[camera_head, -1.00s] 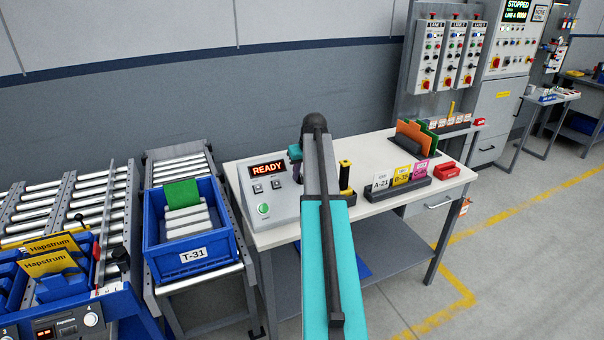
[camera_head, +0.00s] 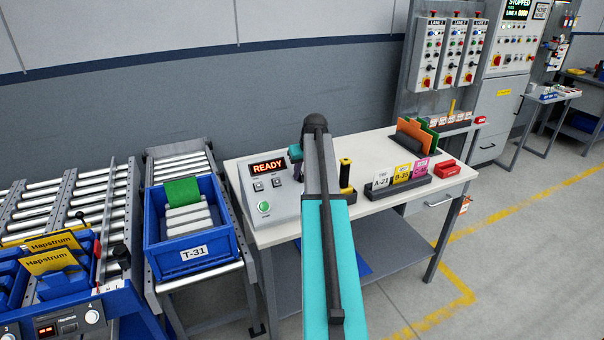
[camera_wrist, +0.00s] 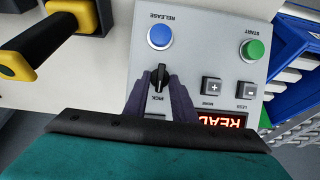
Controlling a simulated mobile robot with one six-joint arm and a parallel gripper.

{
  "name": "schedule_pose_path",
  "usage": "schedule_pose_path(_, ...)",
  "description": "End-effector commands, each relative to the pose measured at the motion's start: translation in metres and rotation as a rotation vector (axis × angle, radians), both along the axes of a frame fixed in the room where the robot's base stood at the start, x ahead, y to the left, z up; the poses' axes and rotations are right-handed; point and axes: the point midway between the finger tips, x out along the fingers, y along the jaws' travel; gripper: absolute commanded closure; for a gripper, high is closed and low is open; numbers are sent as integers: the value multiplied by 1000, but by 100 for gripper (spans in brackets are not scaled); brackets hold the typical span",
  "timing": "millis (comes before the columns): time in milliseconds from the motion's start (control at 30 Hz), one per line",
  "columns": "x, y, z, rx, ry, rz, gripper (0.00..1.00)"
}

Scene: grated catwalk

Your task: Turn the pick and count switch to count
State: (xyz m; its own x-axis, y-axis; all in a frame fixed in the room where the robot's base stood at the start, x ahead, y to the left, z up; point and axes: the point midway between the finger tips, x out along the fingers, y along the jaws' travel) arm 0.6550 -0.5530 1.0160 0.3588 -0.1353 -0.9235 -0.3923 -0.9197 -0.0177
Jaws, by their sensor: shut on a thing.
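The pick and count switch is a small black knob (camera_wrist: 160,75) on the light grey panel, seen in the wrist view. My gripper (camera_wrist: 160,84) has its two dark fingers closed on the knob, one on each side. The word PICK shows beside the knob, between the fingers. No COUNT label is readable; that part of the panel is partly covered by my fingers. In the head view the panel (camera_head: 281,212) has a red READY display (camera_head: 268,168), and my arm hides the switch.
The wrist view shows a blue RELEASE button (camera_wrist: 160,36), a green START button (camera_wrist: 252,49) and MORE (camera_wrist: 212,87) and LESS keys close by. A yellow-and-black handled tool (camera_head: 345,175) stands right of the panel. A blue T-31 crate (camera_head: 194,255) stands left of the table.

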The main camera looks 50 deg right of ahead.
Motion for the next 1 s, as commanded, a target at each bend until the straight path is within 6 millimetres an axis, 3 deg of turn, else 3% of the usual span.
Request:
schedule_pose_path(367, -1, -3, -1, 125, -49, -133, 100)
schedule_pose_path(1000, -6, -5, -6, 510, -199, -544, 100)
